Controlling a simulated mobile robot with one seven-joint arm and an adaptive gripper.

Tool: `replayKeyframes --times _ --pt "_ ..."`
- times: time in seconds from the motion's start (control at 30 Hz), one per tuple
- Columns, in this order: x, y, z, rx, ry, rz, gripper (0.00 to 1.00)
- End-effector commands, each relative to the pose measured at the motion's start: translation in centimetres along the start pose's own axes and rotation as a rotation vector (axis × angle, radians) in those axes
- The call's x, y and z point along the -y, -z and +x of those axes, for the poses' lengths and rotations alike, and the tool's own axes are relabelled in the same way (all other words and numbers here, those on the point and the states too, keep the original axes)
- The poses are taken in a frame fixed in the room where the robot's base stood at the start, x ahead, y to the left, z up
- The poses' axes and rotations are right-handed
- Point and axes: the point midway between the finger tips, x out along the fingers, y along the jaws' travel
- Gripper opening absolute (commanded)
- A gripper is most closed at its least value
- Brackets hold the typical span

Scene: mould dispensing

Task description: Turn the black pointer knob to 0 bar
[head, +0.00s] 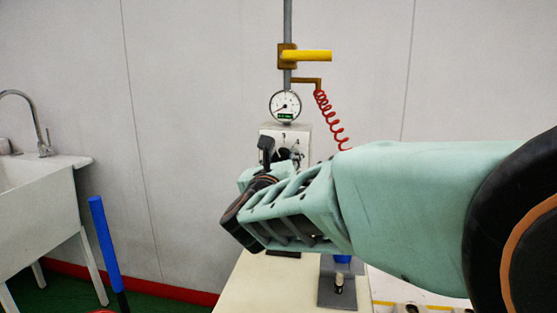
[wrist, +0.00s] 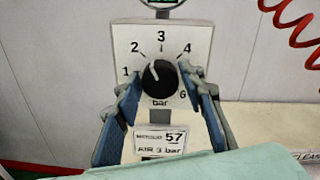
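The black pointer knob (wrist: 160,78) sits on a white dial plate (wrist: 196,45) marked with bar numbers. Its white pointer line points up and left, roughly towards the 2. My gripper (wrist: 160,73) is open, with one blue-faced finger on each side of the knob. Narrow gaps seem to show between fingertips and knob; contact is unclear. The left finger is near the 1; the right finger covers part of the scale between 4 and 6.
A round gauge (head: 285,105) is above the panel; its reading is too small to tell. A yellow handle (head: 314,56) and red coiled hose (head: 329,119) are above and right. A label reading AIR 3 bar (wrist: 160,140) is below the dial. A sink (head: 40,200) stands left.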

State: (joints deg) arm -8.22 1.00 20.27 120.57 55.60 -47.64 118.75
Motion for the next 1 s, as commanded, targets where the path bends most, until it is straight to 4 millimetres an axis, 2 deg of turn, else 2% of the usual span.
replayKeyframes --times 0.03,0.23,0.63,1.0 --pt "0.01 0.0 0.0 0.0 0.0 0.0 0.29" --pt "0.01 -0.01 0.01 0.0 0.0 0.0 0.07" --pt "-0.01 0.01 0.0 -0.002 -0.001 -0.082 0.07" --pt "-0.09 -0.06 0.0 -0.012 -0.005 -0.383 0.07"
